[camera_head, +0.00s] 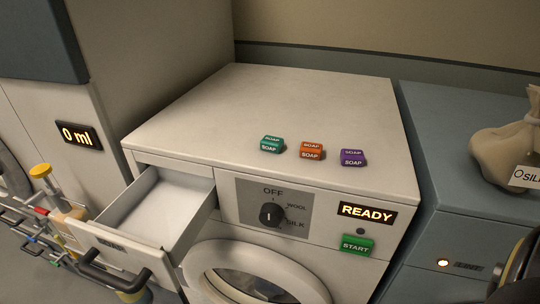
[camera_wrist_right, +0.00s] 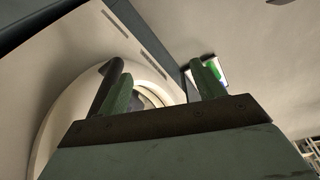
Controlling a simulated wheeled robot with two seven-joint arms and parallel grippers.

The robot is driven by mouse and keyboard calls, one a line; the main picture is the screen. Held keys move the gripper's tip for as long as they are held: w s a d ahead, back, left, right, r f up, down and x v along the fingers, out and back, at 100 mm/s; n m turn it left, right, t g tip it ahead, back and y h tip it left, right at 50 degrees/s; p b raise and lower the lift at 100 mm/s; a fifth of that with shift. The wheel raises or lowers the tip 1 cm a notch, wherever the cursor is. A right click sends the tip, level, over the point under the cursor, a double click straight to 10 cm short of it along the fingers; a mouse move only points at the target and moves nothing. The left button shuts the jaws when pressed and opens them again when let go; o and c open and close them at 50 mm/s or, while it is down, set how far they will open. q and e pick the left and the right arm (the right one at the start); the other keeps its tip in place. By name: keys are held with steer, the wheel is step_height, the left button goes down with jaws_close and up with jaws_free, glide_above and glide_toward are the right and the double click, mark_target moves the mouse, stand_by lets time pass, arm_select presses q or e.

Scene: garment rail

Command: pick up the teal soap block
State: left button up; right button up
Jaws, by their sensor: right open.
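The teal soap block (camera_head: 272,144) sits on the white top of the washing machine (camera_head: 270,92), near its front edge. It is the leftmost of three small labelled blocks and nothing covers it. My right gripper (camera_wrist_right: 160,78) shows only in the right wrist view, with its two green fingers apart and nothing visible between them. The machine's round door (camera_wrist_right: 60,100) lies beyond the fingers, and the soap block is not in that view. My left gripper does not show in either view.
An orange block (camera_head: 311,150) and a purple block (camera_head: 353,158) stand right of the teal one. A drawer (camera_head: 205,208) is pulled open at front left. A tied sack (camera_head: 505,150) stands on the blue-grey unit at right. The machine top behind the blocks is clear.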

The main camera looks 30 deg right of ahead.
steer(key=w+r+p, duration=0.4)
steer(key=r, duration=1.2)
step_height(320, 180, up, 42)
steer(key=f+n+t+h+p, duration=0.1)
steer(key=n+t+h+p, duration=0.35)
steer(key=n+h, duration=1.15)
glide_above(269, 144)
steer(key=s+d+f+v, duration=0.1)
steer(key=s+v, duration=0.1)
steer(key=v, duration=1)
steer(key=n+y, duration=0.5)
steer(key=shift+t, duration=0.35)
steer(key=x, duration=0.4)
steer(key=r+x, duration=0.1)
steer(key=x, duration=0.1)
steer(key=shift+w+d+f, duration=0.15)
steer(key=shift+w+d, duration=0.05)
steer(key=shift+d, duration=0.2)
steer(key=shift+f+x, duration=0.2)
steer(key=shift+x, duration=2.8)
steer(key=shift+a, duration=0.1)
steer(key=shift+s, duration=0.1)
steer(key=shift+c, duration=0.2)
steer(key=c, duration=1)
